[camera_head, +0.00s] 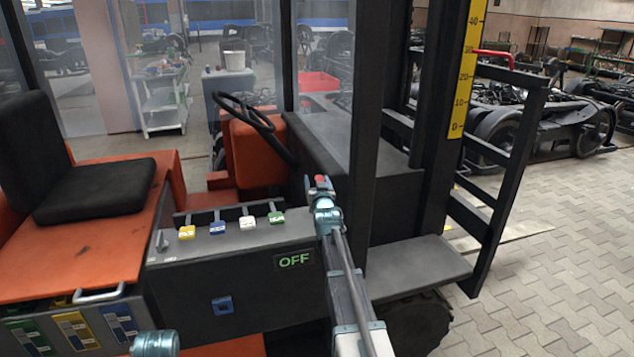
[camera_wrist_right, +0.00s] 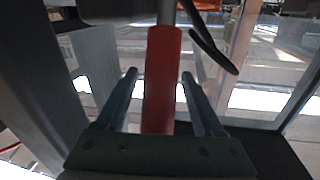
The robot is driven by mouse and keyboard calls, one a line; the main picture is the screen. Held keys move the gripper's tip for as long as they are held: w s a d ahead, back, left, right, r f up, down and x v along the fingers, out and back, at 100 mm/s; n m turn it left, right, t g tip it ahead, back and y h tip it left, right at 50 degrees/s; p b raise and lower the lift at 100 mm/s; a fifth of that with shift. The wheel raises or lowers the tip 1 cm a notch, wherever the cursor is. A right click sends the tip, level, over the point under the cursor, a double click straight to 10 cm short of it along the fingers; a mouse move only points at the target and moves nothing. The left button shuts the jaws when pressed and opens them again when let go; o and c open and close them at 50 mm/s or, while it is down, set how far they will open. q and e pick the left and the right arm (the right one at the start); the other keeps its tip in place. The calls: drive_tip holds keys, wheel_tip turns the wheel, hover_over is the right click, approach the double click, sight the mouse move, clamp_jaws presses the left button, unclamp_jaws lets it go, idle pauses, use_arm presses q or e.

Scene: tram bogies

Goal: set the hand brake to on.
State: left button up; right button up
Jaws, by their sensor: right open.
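The hand brake lever's red grip (camera_wrist_right: 162,75) stands on a grey rod in the right wrist view. My right gripper (camera_wrist_right: 160,85) is open, with one finger on each side of the red grip and visible gaps between. In the head view the right gripper (camera_head: 322,186) is at the right end of the forklift's grey console, and a small red part of the grip shows at its tip. The lever's foot is hidden there. A sign (camera_head: 294,260) on the console's side reads OFF in green.
Several short levers with coloured knobs (camera_head: 247,222) stand on the console left of my right gripper. The steering wheel (camera_head: 245,113) is behind it. The dark mast (camera_head: 365,130) rises close on the right. A black seat (camera_head: 95,190) is at left.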

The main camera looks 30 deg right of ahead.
clamp_jaws()
idle(1.4)
